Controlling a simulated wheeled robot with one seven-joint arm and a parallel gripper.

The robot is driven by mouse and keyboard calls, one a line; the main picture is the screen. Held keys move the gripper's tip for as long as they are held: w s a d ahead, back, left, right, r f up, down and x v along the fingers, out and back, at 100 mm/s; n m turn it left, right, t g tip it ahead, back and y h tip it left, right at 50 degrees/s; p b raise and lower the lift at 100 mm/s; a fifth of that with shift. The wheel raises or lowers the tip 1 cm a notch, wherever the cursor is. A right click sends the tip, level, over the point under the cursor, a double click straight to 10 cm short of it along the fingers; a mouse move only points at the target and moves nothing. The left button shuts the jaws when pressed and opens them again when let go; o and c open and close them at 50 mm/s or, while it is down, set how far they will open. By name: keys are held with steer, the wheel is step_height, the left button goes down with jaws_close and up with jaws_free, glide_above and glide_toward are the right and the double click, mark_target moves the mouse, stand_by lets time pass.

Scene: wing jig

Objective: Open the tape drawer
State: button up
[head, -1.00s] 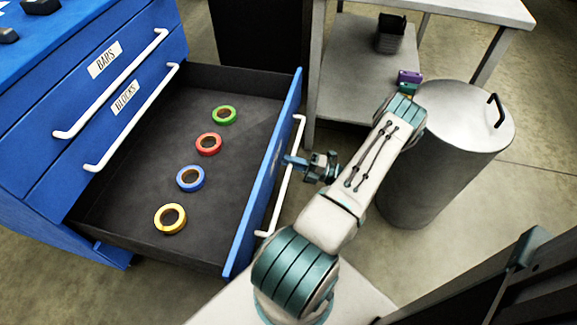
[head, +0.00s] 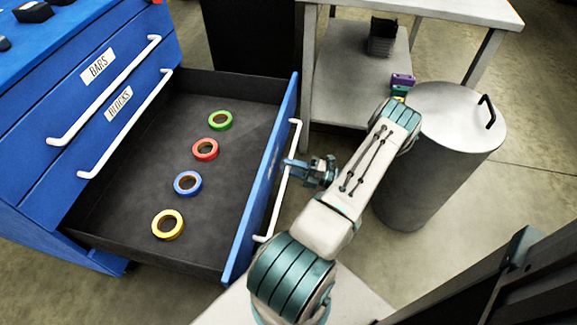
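The tape drawer (head: 120,218) is the lowest drawer in view of the blue cabinet. It stands pulled far out, and its dark inside shows. Green (head: 220,120), red (head: 205,149), blue (head: 188,184) and yellow (head: 168,225) tape rolls lie flat in a row in it. Its white bar handle (head: 279,192) is on the outer face of the blue front. My gripper (head: 290,166) is at the middle of this handle, with its fingers pointing left toward the drawer front. The fingers are small here, and I cannot tell whether they are closed around the bar.
The BARS (head: 98,66) and BLOCKS (head: 119,102) drawers above are shut. A grey lidded bin (head: 437,160) stands right of my arm. A grey table with a lower shelf (head: 345,75) is behind. Bare floor lies between the drawer front and the bin.

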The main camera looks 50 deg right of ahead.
steer(key=p+v, duration=0.1)
steer(key=v, duration=1.2)
steer(key=shift+s+d, duration=0.1)
steer(key=shift+s, duration=0.05)
